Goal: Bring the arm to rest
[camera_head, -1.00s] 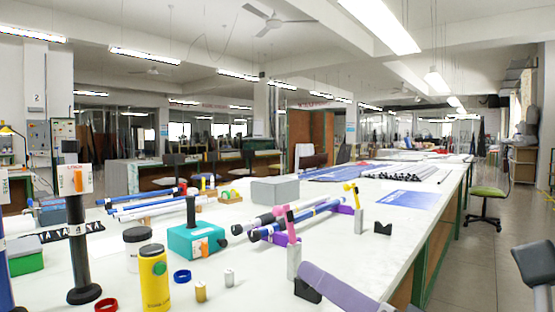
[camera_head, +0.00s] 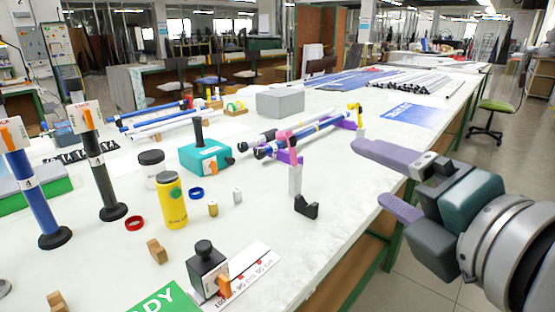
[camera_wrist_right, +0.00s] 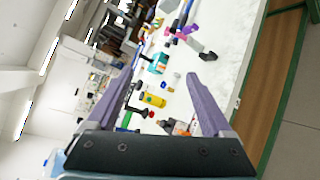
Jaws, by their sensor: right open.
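My right gripper (camera_head: 372,174) is at the right of the head view, with its two purple fingers apart and nothing between them. It points left, by the table's right edge. In the right wrist view my right gripper (camera_wrist_right: 161,77) also shows as two spread, empty fingers, with the table items in the background. My left gripper is not in view.
The white table (camera_head: 330,240) carries a yellow bottle (camera_head: 172,200), a teal box (camera_head: 206,158), rods on purple supports (camera_head: 290,157), a black block with an orange tab (camera_head: 207,268) and upright rods at left. The table's front right is bare; a green chair (camera_head: 492,115) stands beyond.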

